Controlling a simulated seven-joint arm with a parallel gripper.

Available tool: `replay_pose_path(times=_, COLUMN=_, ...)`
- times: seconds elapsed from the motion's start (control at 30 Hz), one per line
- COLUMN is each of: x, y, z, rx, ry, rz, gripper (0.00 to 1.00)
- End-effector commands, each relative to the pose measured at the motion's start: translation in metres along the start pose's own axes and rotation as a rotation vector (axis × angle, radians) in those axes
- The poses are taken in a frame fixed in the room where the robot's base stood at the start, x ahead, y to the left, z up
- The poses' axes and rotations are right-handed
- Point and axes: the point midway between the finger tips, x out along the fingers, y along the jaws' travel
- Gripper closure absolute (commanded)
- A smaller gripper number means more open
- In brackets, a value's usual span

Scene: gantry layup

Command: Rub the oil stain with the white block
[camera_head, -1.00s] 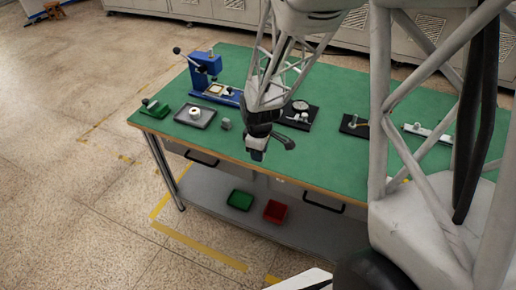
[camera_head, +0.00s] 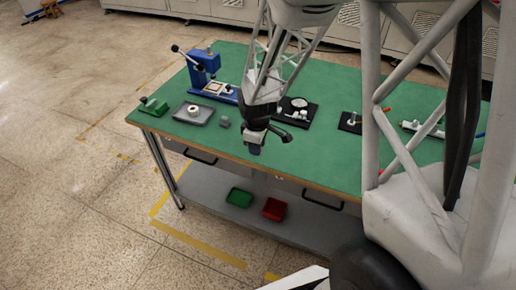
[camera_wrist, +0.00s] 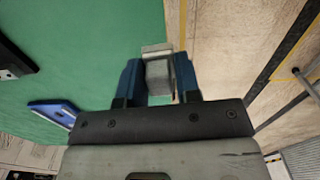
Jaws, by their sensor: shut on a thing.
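My gripper (camera_wrist: 158,82) shows in the wrist view with its two blue fingers shut on the white block (camera_wrist: 158,72), which looks light grey and sits between them. In the head view my gripper (camera_head: 256,148) hangs over the front edge of the green-topped table (camera_head: 330,155). The block is too small to make out there. I cannot make out the oil stain in either view.
A grey tray with a white ring (camera_head: 194,112), a small grey block (camera_head: 224,122), a blue press (camera_head: 203,65), a green fixture (camera_head: 152,106) and a black plate (camera_head: 308,118) stand on the table. Green (camera_head: 239,198) and red (camera_head: 274,209) bins sit on the lower shelf.

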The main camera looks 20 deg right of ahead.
Motion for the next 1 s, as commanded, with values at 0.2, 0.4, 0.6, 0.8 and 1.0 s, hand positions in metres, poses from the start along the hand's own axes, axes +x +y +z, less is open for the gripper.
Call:
replay_pose_path(times=0.2, x=-0.007, y=0.038, z=-0.025, rx=0.0, ry=0.001, rz=0.002, gripper=0.88)
replay_pose_path(times=0.4, x=-0.015, y=0.087, z=-0.057, rx=0.0, ry=0.001, rz=0.002, gripper=0.88)
replay_pose_path(times=0.6, x=-0.023, y=0.137, z=-0.089, rx=0.0, ry=0.001, rz=0.001, gripper=0.88)
replay_pose_path(times=0.8, x=-0.029, y=0.187, z=-0.12, rx=0.0, ry=0.001, rz=0.002, gripper=0.88)
replay_pose_path(times=1.0, x=-0.035, y=0.234, z=-0.15, rx=0.0, ry=0.001, rz=0.001, gripper=0.88)
